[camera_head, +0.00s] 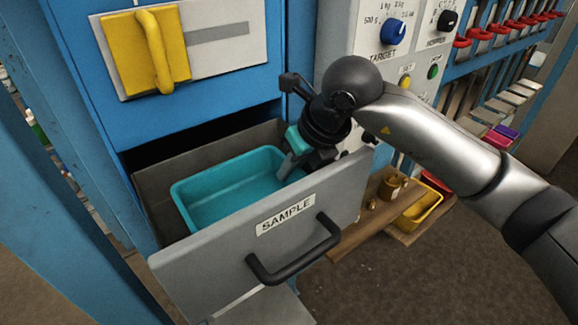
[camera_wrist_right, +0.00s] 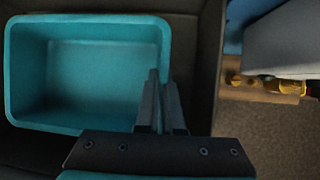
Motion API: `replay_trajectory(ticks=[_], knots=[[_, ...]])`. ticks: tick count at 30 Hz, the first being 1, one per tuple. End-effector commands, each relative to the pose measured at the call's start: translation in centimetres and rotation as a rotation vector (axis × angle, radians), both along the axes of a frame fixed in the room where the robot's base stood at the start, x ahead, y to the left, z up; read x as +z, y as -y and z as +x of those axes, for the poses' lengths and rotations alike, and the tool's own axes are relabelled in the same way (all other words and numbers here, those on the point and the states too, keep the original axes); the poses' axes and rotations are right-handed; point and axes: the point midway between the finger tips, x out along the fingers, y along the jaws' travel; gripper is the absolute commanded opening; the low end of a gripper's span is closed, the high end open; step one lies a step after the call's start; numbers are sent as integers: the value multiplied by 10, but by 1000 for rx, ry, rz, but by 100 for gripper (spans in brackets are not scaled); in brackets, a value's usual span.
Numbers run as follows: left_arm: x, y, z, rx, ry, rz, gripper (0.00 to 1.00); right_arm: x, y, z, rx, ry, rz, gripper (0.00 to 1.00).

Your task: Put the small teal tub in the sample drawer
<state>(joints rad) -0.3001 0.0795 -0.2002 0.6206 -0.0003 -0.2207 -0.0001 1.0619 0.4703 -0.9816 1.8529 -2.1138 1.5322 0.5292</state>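The small teal tub (camera_head: 235,185) is inside the open sample drawer (camera_head: 170,275), whose front carries a SAMPLE label and a black handle. The tub looks empty and about level; whether it rests on the drawer floor is hidden. My right gripper (camera_head: 290,168) reaches down over the drawer at the tub's right end. In the right wrist view, its two fingers (camera_wrist_right: 160,100) stand close together on either side of the rim of the tub (camera_wrist_right: 85,75), one inside and one outside, and look shut on it. My left gripper is not in view.
A blue cabinet with a yellow-handled panel (camera_head: 160,50) rises behind the drawer. A grey control box (camera_head: 345,50) with knobs stands behind my right arm. A wooden shelf (camera_head: 350,235) with brass pieces and a yellow bin (camera_head: 418,212) lies right of the drawer.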

Motion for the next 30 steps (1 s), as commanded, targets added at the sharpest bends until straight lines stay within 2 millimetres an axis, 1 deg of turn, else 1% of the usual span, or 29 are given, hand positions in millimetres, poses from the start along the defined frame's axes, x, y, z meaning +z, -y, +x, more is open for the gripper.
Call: replay_trajectory(ticks=[3,4,6,11,12,19,22,26,30], knots=[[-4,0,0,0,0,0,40,-3,0,0,0,1,1,0],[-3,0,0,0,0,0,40,-3,0,0,0,0,0,7],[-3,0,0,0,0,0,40,-2,0,0,0,0,0,15],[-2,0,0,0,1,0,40,-2,0,0,0,0,0,33],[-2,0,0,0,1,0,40,-1,0,0,0,0,0,34],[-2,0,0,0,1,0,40,-1,0,0,0,0,0,34],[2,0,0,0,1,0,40,2,0,0,1,-1,0,34],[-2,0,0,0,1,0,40,20,7,-6,1,4,1,34],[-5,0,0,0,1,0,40,48,17,-16,0,6,1,34]])
